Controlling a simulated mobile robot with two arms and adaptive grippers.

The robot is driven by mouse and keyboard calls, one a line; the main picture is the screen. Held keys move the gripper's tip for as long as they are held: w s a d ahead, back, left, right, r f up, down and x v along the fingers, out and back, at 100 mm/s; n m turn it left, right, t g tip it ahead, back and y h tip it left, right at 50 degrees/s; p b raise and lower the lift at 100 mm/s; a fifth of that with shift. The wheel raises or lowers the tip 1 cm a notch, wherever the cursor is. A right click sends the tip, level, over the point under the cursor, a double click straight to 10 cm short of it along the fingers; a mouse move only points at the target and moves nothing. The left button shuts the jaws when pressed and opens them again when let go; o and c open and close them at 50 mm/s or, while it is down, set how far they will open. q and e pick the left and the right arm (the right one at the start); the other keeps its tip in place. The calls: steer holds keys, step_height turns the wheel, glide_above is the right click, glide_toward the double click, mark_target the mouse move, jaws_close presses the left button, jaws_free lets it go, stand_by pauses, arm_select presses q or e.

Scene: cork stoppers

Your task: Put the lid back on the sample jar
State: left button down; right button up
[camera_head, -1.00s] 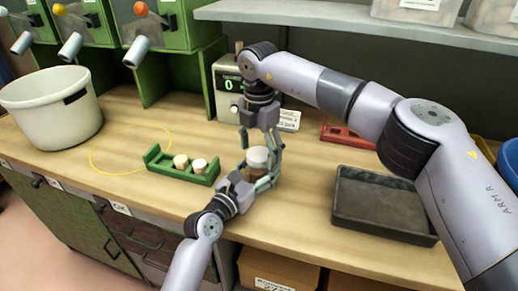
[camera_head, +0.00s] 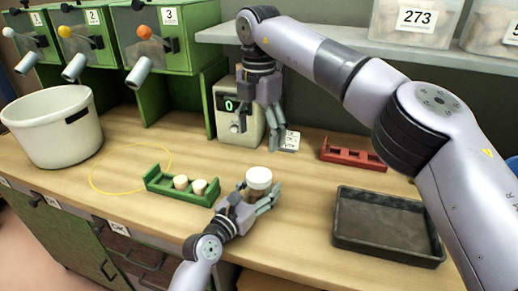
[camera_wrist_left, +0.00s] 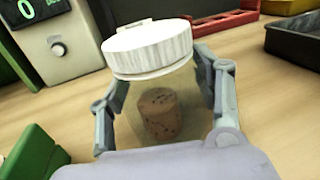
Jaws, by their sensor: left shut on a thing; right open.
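The sample jar (camera_head: 252,195) is a clear jar standing on the wooden bench. A cork stopper (camera_wrist_left: 159,113) shows inside it in the left wrist view. The white lid (camera_head: 259,175) sits on top of the jar's mouth; it also shows in the left wrist view (camera_wrist_left: 150,46). I cannot tell whether it is screwed tight. My left gripper (camera_head: 259,196) is shut around the jar's body, with a finger on each side below the lid. My right gripper (camera_head: 263,130) is open and empty, above and behind the jar, clear of the lid.
A green rack (camera_head: 181,199) with pale stoppers stands left of the jar. A scale (camera_head: 237,112) reading 0 is behind it. A dark tray (camera_head: 388,255) and a red rack (camera_head: 352,155) lie to the right. A white pot (camera_head: 50,130) stands far left, near a yellow loop (camera_head: 92,188).

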steer(key=shift+r, duration=0.5)
arm_select(q)
steer(key=shift+c, duration=2)
jaws_free()
steer(key=v, duration=1.2)
